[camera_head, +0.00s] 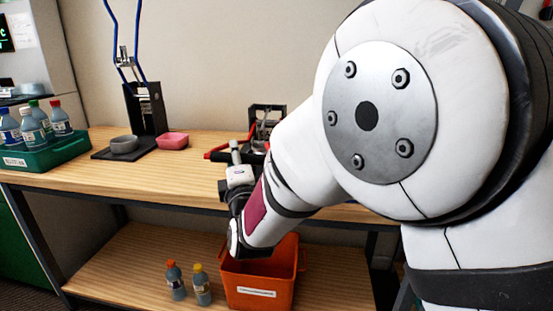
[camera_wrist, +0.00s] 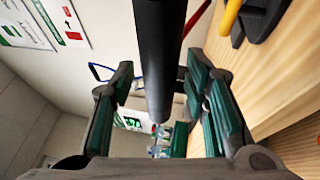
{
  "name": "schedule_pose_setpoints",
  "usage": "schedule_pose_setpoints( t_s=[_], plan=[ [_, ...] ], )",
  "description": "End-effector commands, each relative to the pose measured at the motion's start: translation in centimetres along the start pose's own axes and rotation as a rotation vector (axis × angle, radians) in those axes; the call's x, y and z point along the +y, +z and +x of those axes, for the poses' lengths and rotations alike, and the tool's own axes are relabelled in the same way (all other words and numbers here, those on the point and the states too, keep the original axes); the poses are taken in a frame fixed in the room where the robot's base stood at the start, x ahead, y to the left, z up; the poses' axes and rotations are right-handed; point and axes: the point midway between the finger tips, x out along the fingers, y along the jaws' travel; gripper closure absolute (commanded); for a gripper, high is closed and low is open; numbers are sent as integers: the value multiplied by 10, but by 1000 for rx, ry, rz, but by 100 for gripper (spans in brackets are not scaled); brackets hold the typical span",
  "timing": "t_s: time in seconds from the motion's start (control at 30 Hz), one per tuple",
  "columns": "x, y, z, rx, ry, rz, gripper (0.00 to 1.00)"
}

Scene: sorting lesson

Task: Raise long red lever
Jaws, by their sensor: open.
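A red lever (camera_head: 217,155) shows in part in the head view, at the black press-like device (camera_head: 266,118) on the bench. My arm hides much of it. My gripper (camera_wrist: 158,78) is open, with its green-padded fingers apart in the wrist view. A thick black bar (camera_wrist: 160,40) comes down from the top of that view into the space between the fingers, with a visible gap on each side. I cannot tell whether this bar is the red lever's grip. A thin red strip (camera_wrist: 197,18) shows right of it. In the head view my gripper is beside the device, partly hidden.
A green crate (camera_head: 45,155) holds several bottles. An orange bin (camera_head: 262,284) and two bottles are on the lower shelf. A yellow handle (camera_wrist: 228,15) shows in the wrist view.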

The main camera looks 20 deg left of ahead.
Motion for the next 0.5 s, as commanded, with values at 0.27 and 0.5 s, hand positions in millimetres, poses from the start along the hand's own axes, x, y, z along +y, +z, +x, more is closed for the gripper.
schedule_pose_setpoints(
  t_s=[0.27, 0.5],
  plan=[
    [0, 0, 2, 0, 0, 0, 58],
    [0, 0, 2, 0, 0, 0, 100]
  ],
)
